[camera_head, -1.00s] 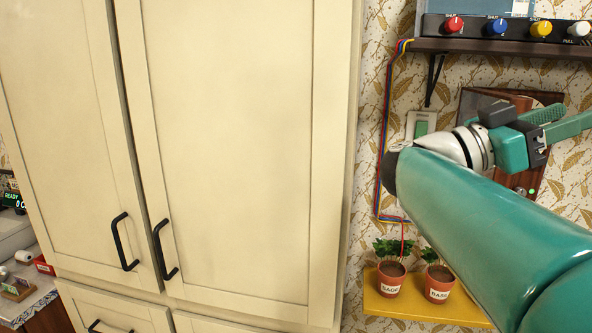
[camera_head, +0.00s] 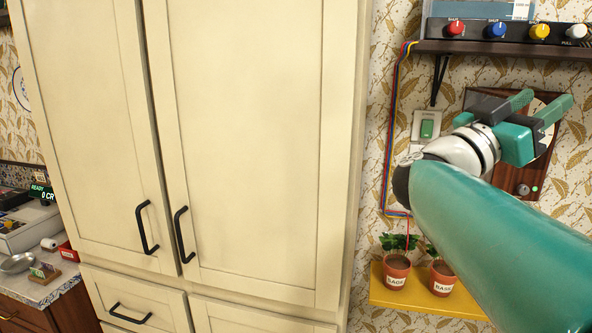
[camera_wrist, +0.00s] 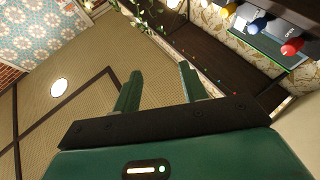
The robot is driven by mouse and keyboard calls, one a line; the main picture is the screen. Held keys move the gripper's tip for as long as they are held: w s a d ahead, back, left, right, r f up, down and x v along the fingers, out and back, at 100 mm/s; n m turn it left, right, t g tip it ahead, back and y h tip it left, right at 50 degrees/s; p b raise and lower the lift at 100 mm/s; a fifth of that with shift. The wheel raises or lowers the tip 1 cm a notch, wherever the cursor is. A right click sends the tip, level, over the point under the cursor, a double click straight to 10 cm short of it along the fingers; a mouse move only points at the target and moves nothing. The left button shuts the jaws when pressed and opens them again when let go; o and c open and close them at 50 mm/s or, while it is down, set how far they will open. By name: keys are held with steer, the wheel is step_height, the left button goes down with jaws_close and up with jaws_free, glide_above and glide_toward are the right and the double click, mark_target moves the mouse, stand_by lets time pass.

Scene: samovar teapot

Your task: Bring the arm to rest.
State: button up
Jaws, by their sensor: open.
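My gripper (camera_head: 538,107) is at the right of the head view, in front of the patterned wall. My green arm reaches up to it from the lower right. Its two green fingers stand apart with nothing between them. The fingers also show in the wrist view (camera_wrist: 158,88), spread and empty, with the ceiling and a dark shelf behind them. A wooden wall box with a pale dial (camera_head: 546,122) is partly hidden behind the gripper.
A dark shelf (camera_head: 500,47) with coloured knobs is above the gripper. A tall cream cabinet (camera_head: 250,150) fills the middle. A yellow shelf (camera_head: 425,305) with potted herbs is below the arm. A counter (camera_head: 45,285) stands at the left.

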steer(key=w+a+f+n+t+y, duration=0.5)
steer(key=w+a+n+t+y, duration=0.45)
steer(key=n+t+y, duration=0.45)
steer(key=s+a+f+n+g+y, duration=0.25)
steer(key=a+f+y, duration=0.75)
steer(key=f, duration=0.5)
steer(key=s+a+f+g, duration=0.2)
steer(key=s+f+g, duration=0.8)
steer(key=s+f, duration=0.6)
step_height(320, 180, down, 3)
steer(key=shift+s+r+h, duration=0.2)
steer(key=shift+s+h, duration=0.05)
steer(key=shift+h, duration=0.05)
steer(key=shift+o, duration=0.5)
steer(key=shift+a, duration=0.1)
